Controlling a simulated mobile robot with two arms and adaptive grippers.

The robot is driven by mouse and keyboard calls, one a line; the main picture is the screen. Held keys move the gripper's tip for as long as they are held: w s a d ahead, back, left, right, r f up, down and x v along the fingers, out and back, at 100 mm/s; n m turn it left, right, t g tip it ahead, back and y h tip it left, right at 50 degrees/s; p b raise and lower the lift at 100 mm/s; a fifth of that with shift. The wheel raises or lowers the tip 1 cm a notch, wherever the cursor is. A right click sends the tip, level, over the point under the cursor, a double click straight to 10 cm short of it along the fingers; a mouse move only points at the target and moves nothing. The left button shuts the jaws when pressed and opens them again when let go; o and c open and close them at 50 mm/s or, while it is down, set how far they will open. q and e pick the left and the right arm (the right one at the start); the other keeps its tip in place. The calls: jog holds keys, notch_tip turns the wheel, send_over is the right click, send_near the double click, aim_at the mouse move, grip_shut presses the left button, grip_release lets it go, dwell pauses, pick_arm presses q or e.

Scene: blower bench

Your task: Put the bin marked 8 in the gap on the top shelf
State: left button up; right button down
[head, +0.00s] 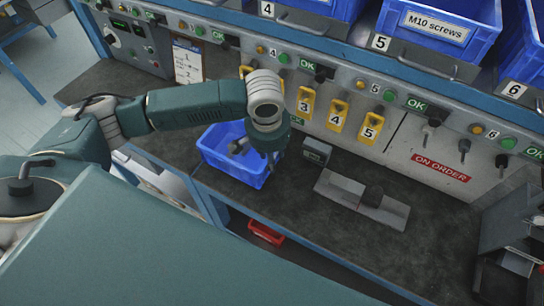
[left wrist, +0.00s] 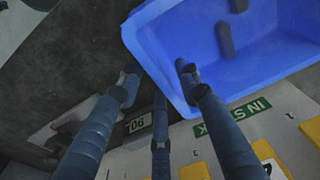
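A blue open bin (head: 213,157) stands on the dark bench top; no number on it can be read. It also shows in the left wrist view (left wrist: 275,62), upper right, with small dark pieces inside. My left gripper (head: 250,150) is over the bin and partly hides it. In the left wrist view its fingers (left wrist: 158,82) are spread, one overlapping the bin's inside and another outside its wall; I cannot tell whether they touch it. At the top of the head view, blue bins (head: 440,28) sit on a shelf with tags 4, 5 and 6; no gap shows. My right gripper is not in view.
Behind the bin is a panel with yellow tags (head: 338,115), buttons and switches. A grey metal block (head: 362,200) lies right of the bin. A small red bin (head: 265,232) is below the bench's front edge. Grey metal equipment (head: 510,235) stands far right.

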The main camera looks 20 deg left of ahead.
pick_arm(q)
notch_tip(320, 180, up, 12)
jog(key=s, duration=0.1)
jog(key=shift+s+f, duration=0.2)
jog(key=shift+s, duration=0.2)
jog(key=shift+d, duration=0.1)
